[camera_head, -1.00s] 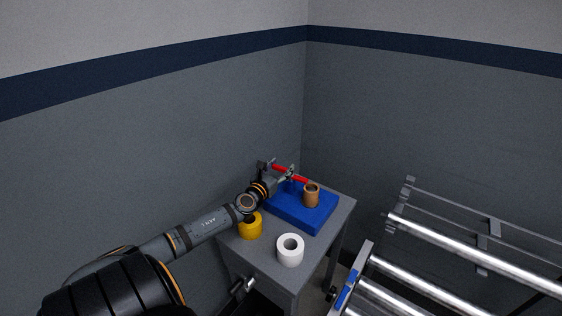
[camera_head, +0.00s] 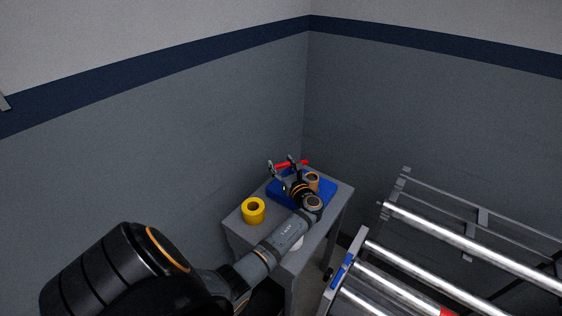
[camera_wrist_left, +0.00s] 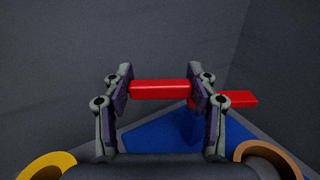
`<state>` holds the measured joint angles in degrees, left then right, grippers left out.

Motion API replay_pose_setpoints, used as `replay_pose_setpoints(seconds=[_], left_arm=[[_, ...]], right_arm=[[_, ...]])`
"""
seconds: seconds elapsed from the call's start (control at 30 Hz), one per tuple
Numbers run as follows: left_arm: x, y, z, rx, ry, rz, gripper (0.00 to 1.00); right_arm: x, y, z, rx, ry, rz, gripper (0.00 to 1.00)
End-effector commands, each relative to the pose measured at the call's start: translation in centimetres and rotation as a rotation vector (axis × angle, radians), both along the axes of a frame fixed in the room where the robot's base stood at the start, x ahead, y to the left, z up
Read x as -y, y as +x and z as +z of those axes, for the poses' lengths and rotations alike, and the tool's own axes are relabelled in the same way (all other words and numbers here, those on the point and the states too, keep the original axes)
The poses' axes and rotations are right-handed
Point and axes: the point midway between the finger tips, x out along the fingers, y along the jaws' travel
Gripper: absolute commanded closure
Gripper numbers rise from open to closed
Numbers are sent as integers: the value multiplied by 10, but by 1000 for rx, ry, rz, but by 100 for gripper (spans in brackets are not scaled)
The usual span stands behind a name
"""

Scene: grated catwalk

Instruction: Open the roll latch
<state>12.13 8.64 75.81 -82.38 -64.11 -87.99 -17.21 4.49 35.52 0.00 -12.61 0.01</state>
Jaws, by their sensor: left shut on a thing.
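The roll latch has a blue base (camera_head: 325,196) on a small grey table, with a red bar (camera_head: 303,163) above its back side. In the left wrist view the red bar (camera_wrist_left: 160,90) lies across between my fingers, and another red length (camera_wrist_left: 238,98) sticks out beyond the right finger. My left gripper (camera_head: 282,166) is shut on the red bar; it also shows in the left wrist view (camera_wrist_left: 160,92). A brown roll (camera_head: 312,180) stands at the blue base, partly behind my wrist. My right gripper is not in view.
A yellow roll (camera_head: 253,213) stands on the grey table (camera_head: 236,228). A white roll (camera_head: 298,242) is mostly hidden by my left forearm. Walls close in behind the table. A rack of metal rollers (camera_head: 470,244) stands to the right.

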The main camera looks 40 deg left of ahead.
Motion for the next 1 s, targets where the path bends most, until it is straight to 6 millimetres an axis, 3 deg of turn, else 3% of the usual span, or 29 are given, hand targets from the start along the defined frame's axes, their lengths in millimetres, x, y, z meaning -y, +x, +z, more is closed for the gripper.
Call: replay_pose_setpoints(seconds=[0.5,1.0], left_arm=[[14,-2,-1,4,2,339,73],[17,-3,2,5,3,410,73]], right_arm=[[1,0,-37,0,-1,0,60],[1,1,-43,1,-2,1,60]])
